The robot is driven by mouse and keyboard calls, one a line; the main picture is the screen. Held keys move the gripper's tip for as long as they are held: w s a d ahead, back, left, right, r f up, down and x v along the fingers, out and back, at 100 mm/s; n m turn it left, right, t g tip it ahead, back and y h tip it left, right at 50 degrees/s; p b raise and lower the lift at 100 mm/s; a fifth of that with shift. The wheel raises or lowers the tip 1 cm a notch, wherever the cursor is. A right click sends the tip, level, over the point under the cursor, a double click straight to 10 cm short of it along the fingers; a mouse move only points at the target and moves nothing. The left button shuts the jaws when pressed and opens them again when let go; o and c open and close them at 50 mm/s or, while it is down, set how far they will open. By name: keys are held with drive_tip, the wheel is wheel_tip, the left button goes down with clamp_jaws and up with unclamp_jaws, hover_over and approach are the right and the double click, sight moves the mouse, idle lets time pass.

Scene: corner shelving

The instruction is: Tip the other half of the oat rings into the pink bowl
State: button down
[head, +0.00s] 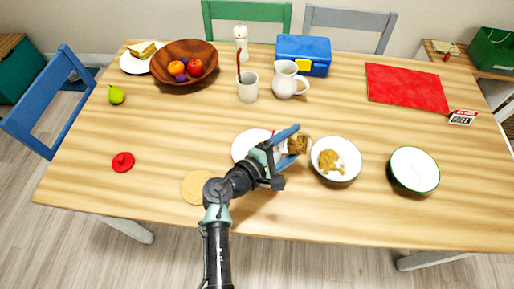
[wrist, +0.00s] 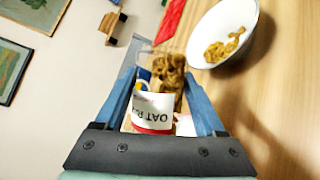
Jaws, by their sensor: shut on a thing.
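My gripper (head: 296,142) is shut on a clear jar (wrist: 152,113) with a white label reading "OAT R" and a red band. The jar lies tilted onto its side, its mouth end toward the bowl on the right. Brown oat rings (wrist: 172,72) show inside toward the mouth end. A bowl (head: 324,171) holding a heap of oat rings (head: 333,158) stands just right of the jar; it also shows in the wrist view (wrist: 208,22). This bowl looks white inside; I cannot make out pink on it. No rings are clearly seen falling.
An empty white bowl with a green rim (head: 414,185) stands further right. A white plate (head: 244,146) lies partly behind my gripper. A round tan mat (head: 193,188) and red lid (head: 123,162) lie left. A mug (head: 248,92) and jug (head: 286,82) stand behind.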

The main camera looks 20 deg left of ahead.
drive_tip(key=shift+a+r+n+t+h+b, duration=0.4)
drive_tip(key=shift+a+r+n+h, duration=0.2)
drive_tip(key=shift+a+r+n, duration=0.3)
idle(2.9)
drive_tip(key=shift+d, duration=0.1)
drive_tip(key=d+f+m+y+p, duration=0.1)
drive_tip(key=d+f+m+g+y+p, duration=0.1)
drive_tip(key=f+m, duration=0.1)
drive_tip(key=d+f+m+g+y+p, duration=0.1)
drive_tip(key=shift+w+d+f+m, duration=0.1)
drive_tip(key=shift+d+f+m, duration=0.15)
drive_tip(key=shift+f+m, duration=0.15)
drive_tip(key=shift+a+r, duration=0.1)
drive_tip(key=shift+r, duration=0.05)
